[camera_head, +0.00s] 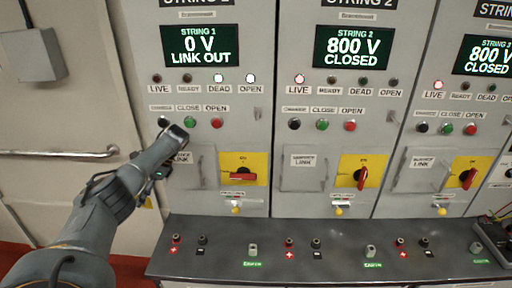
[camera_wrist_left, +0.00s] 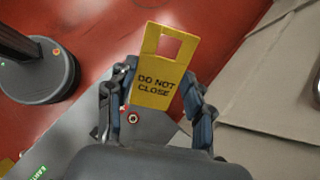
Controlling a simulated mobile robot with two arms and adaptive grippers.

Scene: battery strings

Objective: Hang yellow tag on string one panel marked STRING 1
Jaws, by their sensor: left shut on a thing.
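The STRING 1 panel (camera_head: 214,82) stands at the left of the head view. Its screen reads 0 V LINK OUT, and its red handle (camera_head: 243,176) lies level on a yellow plate. A small metal fitting (camera_head: 257,113) sits at the panel's right side; I cannot tell its exact shape. The yellow tag (camera_wrist_left: 157,85), reading DO NOT CLOSE with a square hole near its top, shows in the left wrist view. My left gripper (camera_wrist_left: 156,78) is shut on it. In the head view my left arm hides most of the gripper, in front of the panel's lower left. My right gripper is not in view.
A dark bench (camera_head: 330,232) with sockets runs below the panels. STRING 2 (camera_head: 345,110) and STRING 3 (camera_head: 455,120) panels stand to the right, both reading 800 V CLOSED. A metal rail (camera_head: 60,153) and a grey box (camera_head: 34,54) are on the wall at left.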

